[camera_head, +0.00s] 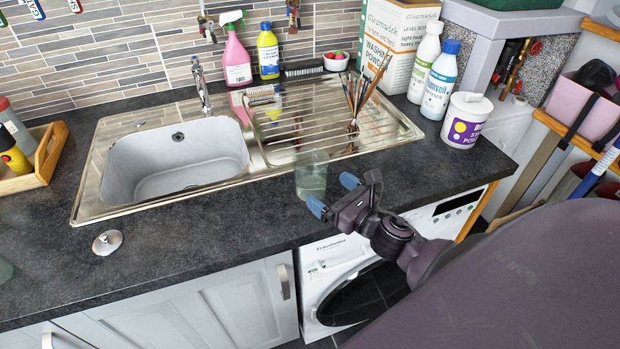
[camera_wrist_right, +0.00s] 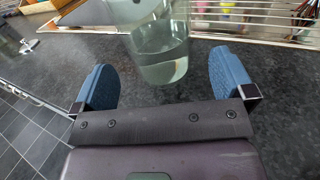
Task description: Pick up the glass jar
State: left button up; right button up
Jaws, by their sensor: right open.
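A clear glass jar (camera_head: 311,176) with some liquid in it stands upright on the dark worktop, in front of the sink's drainer. In the right wrist view the jar (camera_wrist_right: 162,50) is just ahead, between the two blue fingertips, and its top is cut off by the frame edge. My right gripper (camera_head: 333,195) is open, close beside the jar at its right and front. Clear gaps show between the jar and both fingers in the wrist view (camera_wrist_right: 168,85). My left gripper is not in view.
The steel sink and drainer (camera_head: 395,140) lie behind the jar, with brushes in a holder (camera_head: 353,125) on the drainer. A white tub (camera_head: 466,120) and bottles stand at the right. A metal plug (camera_head: 107,242) lies front left. The worktop between plug and jar is clear.

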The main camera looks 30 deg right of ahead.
aim_at(301, 161)
jog(key=shift+w+a, duration=0.25)
jog(key=shift+w, duration=1)
jog(key=shift+w+a+f+p, duration=0.1)
jog(key=shift+w+a+p, duration=0.1)
jog(key=shift+w, duration=0.85)
jog(key=shift+w+a+f+p, duration=0.1)
jog(key=shift+w+a+p, duration=0.1)
jog(key=shift+w, duration=0.8)
jog(key=shift+r, duration=0.1)
jog(key=c, duration=1)
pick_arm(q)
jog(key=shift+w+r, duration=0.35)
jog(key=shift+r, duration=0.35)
pick_arm(e)
jog(key=shift+c, duration=0.2)
jog(key=shift+r, duration=0.15)
jog(key=shift+r+p, duration=0.45)
jog(key=shift+r, duration=0.9)
pick_arm(q)
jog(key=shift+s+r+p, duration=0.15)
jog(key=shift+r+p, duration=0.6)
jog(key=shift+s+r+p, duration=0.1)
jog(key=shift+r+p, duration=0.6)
jog(key=shift+p, duration=0.05)
pick_arm(e)
notch_tip(301, 161, up, 16)
jog(key=shift+a+r, duration=0.15)
jog(key=shift+r, duration=0.05)
